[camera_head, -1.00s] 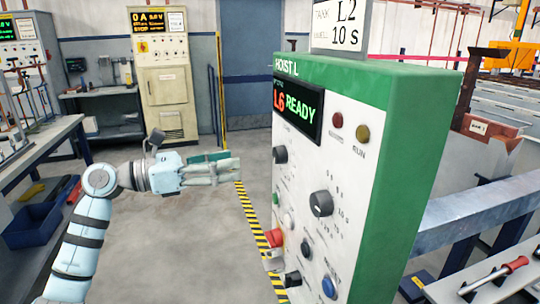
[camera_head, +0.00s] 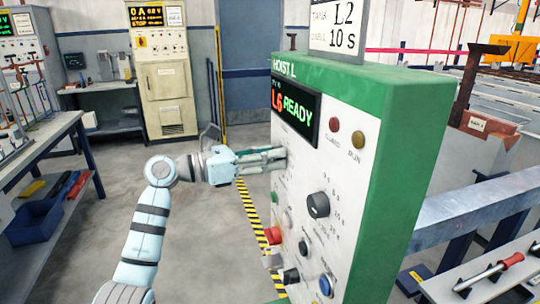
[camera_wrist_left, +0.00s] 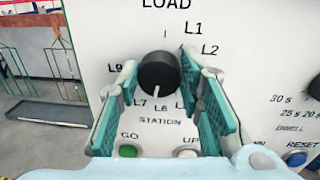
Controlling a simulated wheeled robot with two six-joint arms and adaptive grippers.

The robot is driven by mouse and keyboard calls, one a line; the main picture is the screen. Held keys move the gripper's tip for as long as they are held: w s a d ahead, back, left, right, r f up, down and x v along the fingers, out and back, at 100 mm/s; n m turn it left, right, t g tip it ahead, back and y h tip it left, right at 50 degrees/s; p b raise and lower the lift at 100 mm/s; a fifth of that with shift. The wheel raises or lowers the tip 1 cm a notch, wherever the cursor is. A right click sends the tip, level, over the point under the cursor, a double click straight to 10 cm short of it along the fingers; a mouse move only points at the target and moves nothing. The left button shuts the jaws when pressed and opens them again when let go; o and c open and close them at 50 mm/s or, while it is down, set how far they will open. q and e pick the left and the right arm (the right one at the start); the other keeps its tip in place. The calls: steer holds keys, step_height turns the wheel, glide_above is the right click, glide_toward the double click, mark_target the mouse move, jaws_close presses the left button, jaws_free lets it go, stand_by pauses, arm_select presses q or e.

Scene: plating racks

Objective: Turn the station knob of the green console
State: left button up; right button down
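The green console (camera_head: 385,130) stands at the centre right of the head view, its white front panel facing left. Its display reads "L6 READY". In the left wrist view the black station knob (camera_wrist_left: 159,73) is near the middle, with a white pointer mark at its bottom towards L6. My left gripper (camera_head: 281,158) reaches the panel and hides this knob in the head view. In the left wrist view my gripper's teal fingers (camera_wrist_left: 159,85) are apart, one on each side of the knob. They look very close to it; contact cannot be made out. My right gripper is not seen.
The dwell knob (camera_head: 317,205), red button (camera_head: 273,236) and blue reset button (camera_head: 326,286) are on the same panel. Green (camera_wrist_left: 128,151) and white (camera_wrist_left: 187,154) buttons sit just below the station knob. Open floor lies left of the console.

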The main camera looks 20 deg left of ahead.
arm_select(q)
steer(key=shift+r+n+p, duration=0.2)
steer(key=shift+n+p, duration=0.2)
steer(key=shift+p, duration=0.3)
steer(key=shift+w+a+n+g+p, duration=0.1)
steer(key=shift+n+g+p, duration=0.05)
steer(key=shift+n+p, duration=1.8)
steer(key=shift+w+n+g+p, duration=0.15)
steer(key=shift+n+p, duration=1.2)
steer(key=shift+p, duration=1.2)
steer(key=shift+s, duration=0.1)
steer(key=o, duration=1.1)
steer(key=shift+f, duration=0.15)
steer(key=shift+o, duration=0.2)
steer(key=shift+a, duration=0.15)
